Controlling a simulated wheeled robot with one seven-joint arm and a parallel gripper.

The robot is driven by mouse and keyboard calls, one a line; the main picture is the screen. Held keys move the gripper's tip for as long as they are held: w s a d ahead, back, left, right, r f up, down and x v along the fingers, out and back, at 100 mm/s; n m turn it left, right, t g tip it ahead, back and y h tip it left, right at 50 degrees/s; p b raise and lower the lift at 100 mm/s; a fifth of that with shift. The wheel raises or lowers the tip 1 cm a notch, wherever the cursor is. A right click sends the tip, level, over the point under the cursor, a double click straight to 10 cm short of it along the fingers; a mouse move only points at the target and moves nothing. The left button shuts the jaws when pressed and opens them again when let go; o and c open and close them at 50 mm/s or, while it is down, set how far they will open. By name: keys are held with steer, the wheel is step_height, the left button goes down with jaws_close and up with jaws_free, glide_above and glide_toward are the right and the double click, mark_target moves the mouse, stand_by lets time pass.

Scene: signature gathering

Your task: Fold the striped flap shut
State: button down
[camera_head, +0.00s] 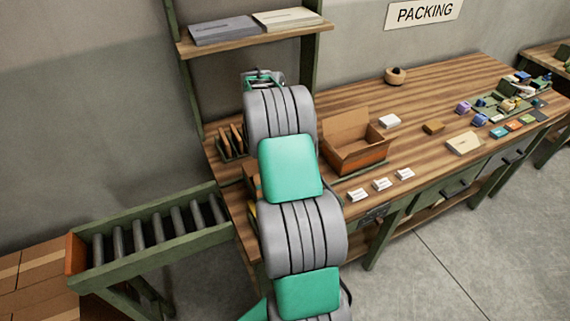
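An open brown cardboard box (358,158) stands on the wooden packing table, just right of my arm. One flap (346,121) stands up at its back left. The box's inside looks empty where it shows. I cannot make out stripes on any flap at this size, and my arm may hide part of the box's left side. My gripper (263,77) seems to be at the far end of my arm, left of and behind the box, apart from it. Its fingers are too small and partly hidden to tell open from shut.
Small white cards (381,184) lie along the table's front edge. A white block (389,121), a brown block (433,127) and a wooden bowl (396,76) lie behind and right of the box. A shelf (250,36) overhangs the table's back left. A roller conveyor (150,235) stands left.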

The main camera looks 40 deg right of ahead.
stand_by(0.4)
steer(key=c, duration=1.6)
jaws_free()
steer(key=shift+c, duration=0.2)
steer(key=shift+r, duration=0.45)
steer(key=s+a+r, duration=0.7)
steer(key=s+r, duration=0.4)
steer(key=r, duration=0.1)
steer(key=shift+s+a+b, duration=0.35)
steer(key=shift+a+b, duration=0.05)
